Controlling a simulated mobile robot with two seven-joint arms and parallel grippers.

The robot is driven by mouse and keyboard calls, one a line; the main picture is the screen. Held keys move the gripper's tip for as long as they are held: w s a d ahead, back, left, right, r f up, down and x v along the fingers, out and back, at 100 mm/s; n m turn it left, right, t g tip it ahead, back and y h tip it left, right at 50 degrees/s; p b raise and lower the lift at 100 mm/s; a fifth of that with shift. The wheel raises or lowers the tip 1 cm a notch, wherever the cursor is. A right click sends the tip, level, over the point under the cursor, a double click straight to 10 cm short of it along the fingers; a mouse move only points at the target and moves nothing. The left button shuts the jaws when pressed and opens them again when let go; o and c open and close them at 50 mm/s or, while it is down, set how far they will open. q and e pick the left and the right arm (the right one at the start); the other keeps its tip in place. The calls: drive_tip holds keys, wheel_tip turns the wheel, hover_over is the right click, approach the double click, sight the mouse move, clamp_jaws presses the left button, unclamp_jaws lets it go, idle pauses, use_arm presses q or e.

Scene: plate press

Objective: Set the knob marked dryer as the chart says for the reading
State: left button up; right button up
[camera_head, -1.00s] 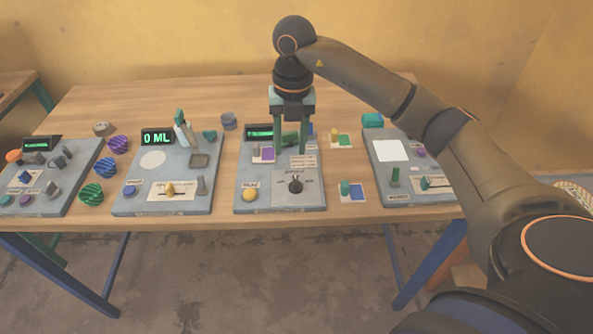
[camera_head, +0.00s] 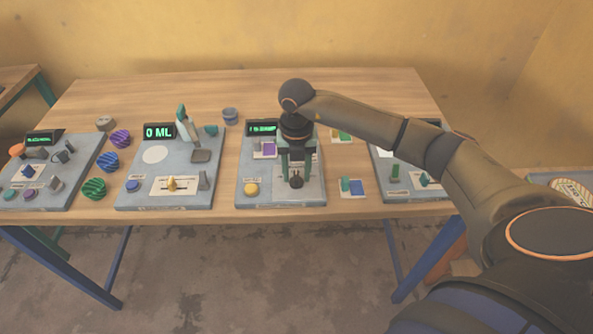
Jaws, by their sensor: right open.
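A small black knob (camera_head: 296,182) sits at the front of the third panel (camera_head: 273,196); its label is too small to read. Small printed text behind the knob is mostly hidden by the gripper. My left gripper is not in view.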

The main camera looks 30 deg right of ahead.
clamp_jaws()
idle(0.4)
